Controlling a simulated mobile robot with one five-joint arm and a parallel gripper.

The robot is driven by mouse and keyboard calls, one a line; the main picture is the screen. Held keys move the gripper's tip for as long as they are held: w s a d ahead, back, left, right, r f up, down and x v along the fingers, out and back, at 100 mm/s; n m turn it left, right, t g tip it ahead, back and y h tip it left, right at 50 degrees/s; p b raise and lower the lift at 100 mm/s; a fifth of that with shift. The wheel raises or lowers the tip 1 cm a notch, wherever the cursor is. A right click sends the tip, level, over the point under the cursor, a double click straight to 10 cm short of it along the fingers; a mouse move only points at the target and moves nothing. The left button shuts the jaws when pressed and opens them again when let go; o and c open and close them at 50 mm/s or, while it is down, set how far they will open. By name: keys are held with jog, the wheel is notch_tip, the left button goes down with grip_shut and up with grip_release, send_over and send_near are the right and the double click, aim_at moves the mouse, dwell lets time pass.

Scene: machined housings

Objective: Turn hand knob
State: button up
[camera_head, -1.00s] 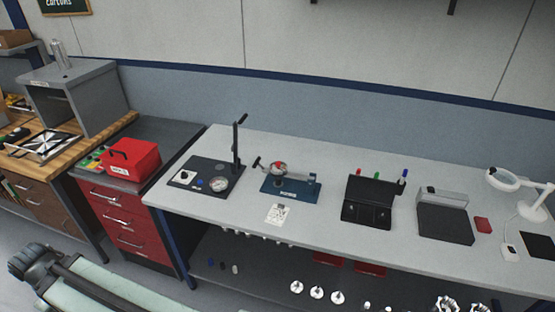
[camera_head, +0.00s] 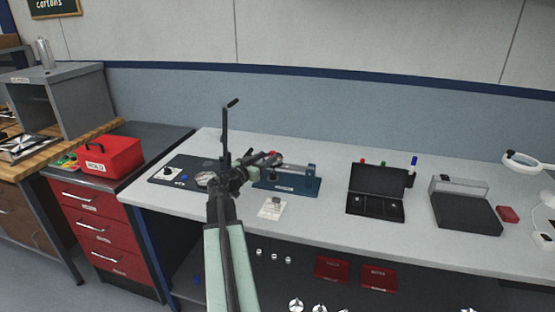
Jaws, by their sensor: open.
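A blue bench fixture (camera_head: 300,183) stands on the grey workbench, just right of a black plate (camera_head: 163,172) with a tall lever post and a round dial. My gripper (camera_head: 270,158) reaches in from the left, open, at the left end of the blue fixture. Only a bit of red shows beside the jaws. The hand knob cannot be clearly made out, and I cannot tell whether the jaws touch anything.
A white card (camera_head: 271,207) lies in front of the fixture. An open black case (camera_head: 375,195) and a grey-and-black box (camera_head: 465,207) stand to the right. A red toolbox (camera_head: 110,157) sits on the left cabinet. Red bins (camera_head: 332,269) are below the bench.

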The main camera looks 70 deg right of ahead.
aim_at(274, 152)
jog(key=x, duration=0.7)
jog(key=shift+s+d, duration=0.1)
jog(key=shift+d, duration=0.3)
grip_shut()
jog(key=shift+g, duration=0.3)
